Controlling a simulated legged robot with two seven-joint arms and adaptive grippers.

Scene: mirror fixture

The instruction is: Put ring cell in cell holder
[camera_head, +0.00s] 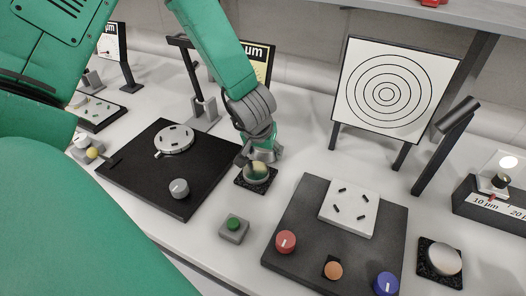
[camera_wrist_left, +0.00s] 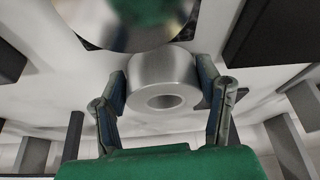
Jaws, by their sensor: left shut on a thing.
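My left gripper (camera_head: 262,152) reaches down from the top at the middle of the head view. It is shut on the ring cell, a silvery metal ring (camera_wrist_left: 160,88) with a round hole, seen between both fingers in the left wrist view. In the head view the gripper largely hides the ring. A shiny round mirror (camera_head: 256,174) on a small black square base lies just below the gripper; its reflective face (camera_wrist_left: 125,15) also shows at the top of the wrist view. Which fixture is the cell holder I cannot tell for sure. My right gripper is not in view.
A dark board (camera_head: 150,183) with a slotted disc and grey knob lies left. A dark plate (camera_head: 305,245) with a white slotted square and coloured knobs lies right. A ring-target screen (camera_head: 390,90) stands behind.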

